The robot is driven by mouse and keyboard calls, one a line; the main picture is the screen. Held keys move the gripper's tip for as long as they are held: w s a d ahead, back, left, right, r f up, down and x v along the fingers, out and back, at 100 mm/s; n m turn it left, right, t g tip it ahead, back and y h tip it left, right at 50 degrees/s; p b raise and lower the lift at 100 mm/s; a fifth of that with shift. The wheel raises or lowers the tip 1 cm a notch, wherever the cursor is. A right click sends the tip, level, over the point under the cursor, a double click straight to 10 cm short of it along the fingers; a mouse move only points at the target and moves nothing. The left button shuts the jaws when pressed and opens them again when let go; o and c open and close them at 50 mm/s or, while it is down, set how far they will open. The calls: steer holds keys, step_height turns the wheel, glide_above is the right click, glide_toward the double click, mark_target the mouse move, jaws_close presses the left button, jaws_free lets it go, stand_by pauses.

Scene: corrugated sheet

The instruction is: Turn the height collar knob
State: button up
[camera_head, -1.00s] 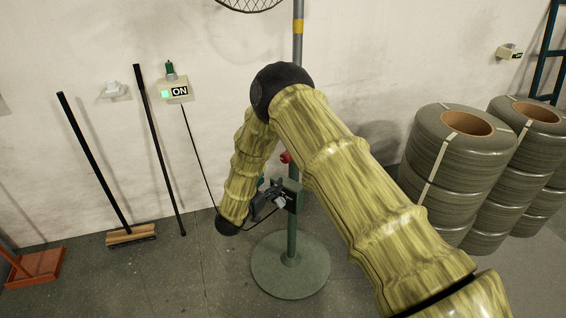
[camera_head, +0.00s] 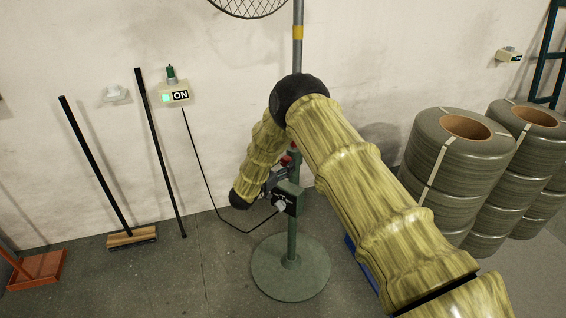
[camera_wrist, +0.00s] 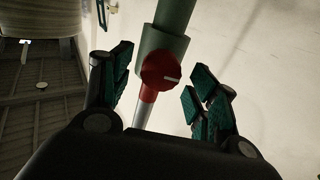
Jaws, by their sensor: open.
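The height collar knob (camera_wrist: 161,71) is red and round with a pale line on its face. It sits on the green collar of the fan's pole (camera_wrist: 172,18) in the wrist view. My gripper (camera_wrist: 158,82) is open, with one green-padded finger on each side of the knob, and I see no contact. In the head view a small part of the red knob (camera_head: 286,160) shows beside the pole, next to my arm.
The pole stands on a round green base (camera_head: 290,268). A dark box with a pale dial (camera_head: 286,199) is on the pole below the knob, with a black cable. Stacked coils (camera_head: 455,170) stand at right. A broom (camera_head: 131,237) leans at left.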

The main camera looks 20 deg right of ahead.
steer(key=shift+w+d, duration=0.3)
steer(key=shift+d, duration=0.05)
steer(key=c, duration=1)
